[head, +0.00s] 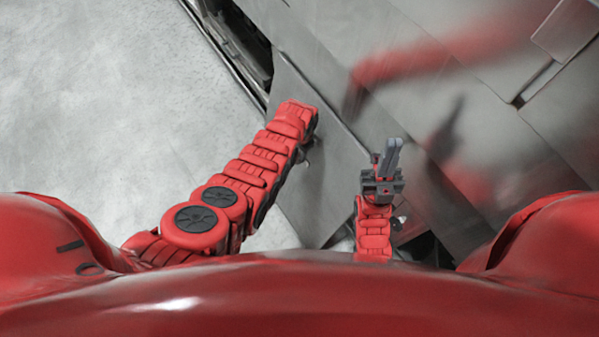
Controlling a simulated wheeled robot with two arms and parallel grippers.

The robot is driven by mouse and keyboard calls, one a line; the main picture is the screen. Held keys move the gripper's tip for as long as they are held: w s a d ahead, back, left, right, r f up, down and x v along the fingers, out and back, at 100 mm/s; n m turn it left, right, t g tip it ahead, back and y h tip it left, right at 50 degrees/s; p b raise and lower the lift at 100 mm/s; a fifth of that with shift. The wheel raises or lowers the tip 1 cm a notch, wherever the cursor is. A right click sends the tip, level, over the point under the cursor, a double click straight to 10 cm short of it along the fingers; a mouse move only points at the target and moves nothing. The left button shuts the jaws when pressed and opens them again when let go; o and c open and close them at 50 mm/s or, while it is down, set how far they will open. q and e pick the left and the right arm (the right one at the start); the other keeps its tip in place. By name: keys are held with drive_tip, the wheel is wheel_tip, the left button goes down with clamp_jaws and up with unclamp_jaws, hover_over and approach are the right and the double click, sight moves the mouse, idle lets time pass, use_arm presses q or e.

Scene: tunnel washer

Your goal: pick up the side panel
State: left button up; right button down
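A flat grey metal sheet (330,190), which looks like the side panel, is in the middle of the head view, beside the washer's large metal body. My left arm reaches up across its left side. The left wrist ends over the upper part of the panel; its fingers are hidden beneath it, so I cannot tell whether they touch the panel. My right gripper (393,146) is right of the panel, in front of the shiny metal body. Its two grey fingers lie close together with nothing visible between them.
The shiny metal machine body (440,90) fills the right side and reflects my red arms. A dark open frame edge (235,45) runs along the top left of the machine. The pale concrete floor (95,100) at the left is clear.

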use_arm(q)
clamp_jaws()
idle(1.1)
